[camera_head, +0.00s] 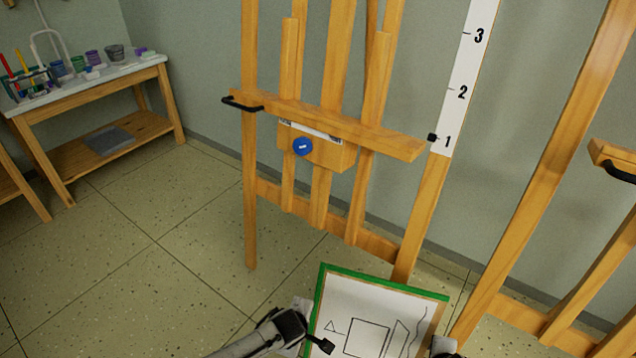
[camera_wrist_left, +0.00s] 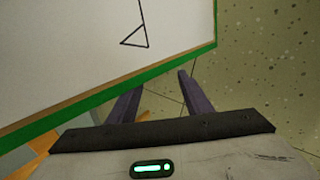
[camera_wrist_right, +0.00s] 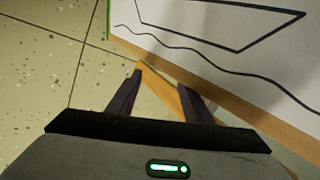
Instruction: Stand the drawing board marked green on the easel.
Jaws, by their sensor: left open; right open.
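The drawing board with green edging (camera_head: 385,300) is at the bottom middle of the head view, below the easel ledge. White paper with drawn black shapes covers its face. The wooden easel (camera_head: 325,125) stands behind it, its ledge empty. My left gripper (camera_head: 318,342) is open at the board's left side; in the left wrist view its fingers (camera_wrist_left: 158,88) are by the green edge. My right gripper (camera_head: 445,346), mostly cut off below, is open at the right side; in the right wrist view its fingers (camera_wrist_right: 160,82) are by the bare wooden edge. I cannot tell whether either touches the board.
A blue knob (camera_head: 302,147) sits below the easel ledge, and a black hook (camera_head: 242,104) at its left end. A numbered white scale (camera_head: 463,80) runs up the right leg. Another easel (camera_head: 560,180) stands close on the right. A paint table (camera_head: 95,85) is far left; floor between is clear.

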